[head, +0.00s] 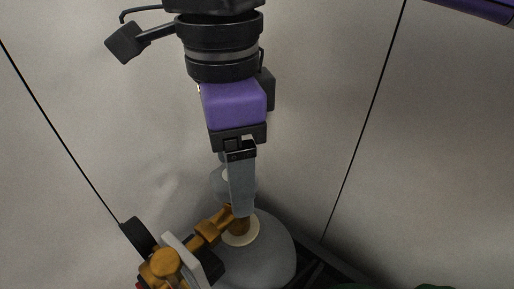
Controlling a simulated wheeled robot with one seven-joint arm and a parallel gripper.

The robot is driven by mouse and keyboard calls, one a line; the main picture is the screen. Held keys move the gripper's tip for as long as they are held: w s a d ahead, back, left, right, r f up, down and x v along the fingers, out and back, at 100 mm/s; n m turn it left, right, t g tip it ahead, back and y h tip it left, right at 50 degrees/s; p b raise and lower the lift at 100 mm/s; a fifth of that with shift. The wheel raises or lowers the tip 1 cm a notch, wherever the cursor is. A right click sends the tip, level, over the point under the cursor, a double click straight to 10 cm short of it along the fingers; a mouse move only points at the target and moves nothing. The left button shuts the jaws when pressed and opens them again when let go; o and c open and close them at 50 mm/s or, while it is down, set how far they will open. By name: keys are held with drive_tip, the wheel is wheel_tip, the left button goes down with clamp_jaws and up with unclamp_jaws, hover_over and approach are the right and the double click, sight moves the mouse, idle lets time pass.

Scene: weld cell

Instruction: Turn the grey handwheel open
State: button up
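The grey handwheel (218,184) shows as a pale round shape on top of the brass valve (241,225), mostly hidden behind my gripper's finger. The valve stands on the rounded shoulder of a grey gas cylinder (272,255). My gripper (241,212) points down from above, directly over the valve, and overlaps the wheel in the picture. Only one grey finger shows clearly, so its opening is hidden. I cannot tell whether it touches or grips the wheel.
A brass regulator (208,232) juts left from the valve, with a black-rimmed gauge (137,237) and a pale-faced gauge (187,256). Dark rails (318,262) lie right of the cylinder. Green rounded tops show at the bottom right. Pale wall panels (420,150) stand behind.

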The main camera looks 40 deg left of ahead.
idle(0.3)
wheel_tip(320, 180, up, 8)
drive_tip(key=shift+f+b, duration=0.15)
drive_tip(key=shift+b, duration=0.55)
drive_tip(key=shift+s+a, duration=0.1)
